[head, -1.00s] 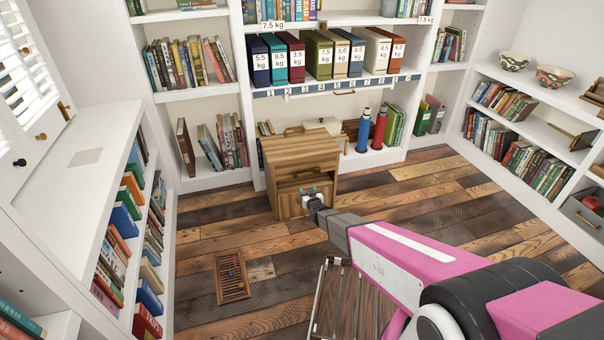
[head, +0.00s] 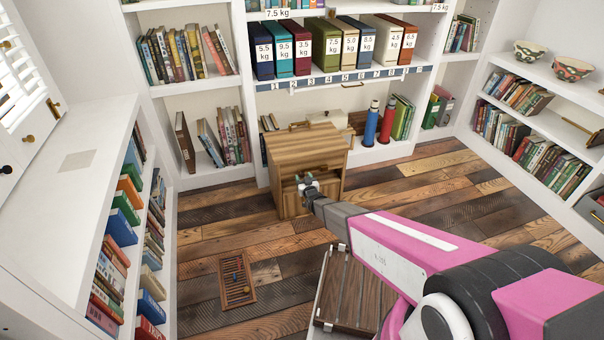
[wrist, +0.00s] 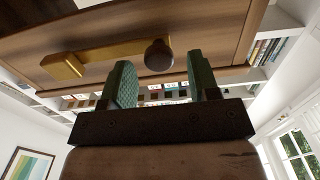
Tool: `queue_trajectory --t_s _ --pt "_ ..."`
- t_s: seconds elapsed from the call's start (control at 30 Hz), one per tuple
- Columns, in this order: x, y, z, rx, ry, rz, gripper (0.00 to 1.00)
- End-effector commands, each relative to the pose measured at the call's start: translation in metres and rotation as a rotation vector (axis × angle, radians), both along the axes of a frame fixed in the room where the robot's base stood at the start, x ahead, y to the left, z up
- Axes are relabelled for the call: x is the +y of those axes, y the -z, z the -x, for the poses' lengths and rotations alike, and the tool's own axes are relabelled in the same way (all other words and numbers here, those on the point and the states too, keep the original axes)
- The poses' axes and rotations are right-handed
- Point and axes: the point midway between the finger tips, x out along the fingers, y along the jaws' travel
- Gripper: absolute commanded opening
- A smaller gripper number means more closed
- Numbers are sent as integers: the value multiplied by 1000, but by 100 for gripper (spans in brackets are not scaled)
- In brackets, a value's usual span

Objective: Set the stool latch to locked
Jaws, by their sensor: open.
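The stool appears to be the wooden box-like piece (head: 322,146) on the floor in front of the back shelves. My gripper (head: 308,184) is at its front face in the head view and covers part of it. In the wrist view a latch shows on the wooden panel: a brass bar (wrist: 110,57) with a dark round knob (wrist: 158,56) at its right end and a brass block (wrist: 62,66) at its left. My gripper (wrist: 162,80) is open, its teal fingers on either side of the knob's line. I cannot tell whether they touch it.
A slatted wooden platform (head: 349,295) lies below my arm. A floor grille (head: 236,280) lies to its left. Bookshelves line the left (head: 118,215), back and right (head: 545,130). Plank floor (head: 440,190) is clear right of the stool.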

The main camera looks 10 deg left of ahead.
Motion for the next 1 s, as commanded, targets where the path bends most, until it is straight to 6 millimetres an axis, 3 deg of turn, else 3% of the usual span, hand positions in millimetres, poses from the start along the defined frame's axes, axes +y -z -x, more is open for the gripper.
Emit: queue_trajectory --t_s 0.37,0.53,1.0 --pt "2 0 -1 1 -1 1 55" --pt "2 0 -1 1 -1 1 0" --pt "2 8 -1 -48 -1 80 0"
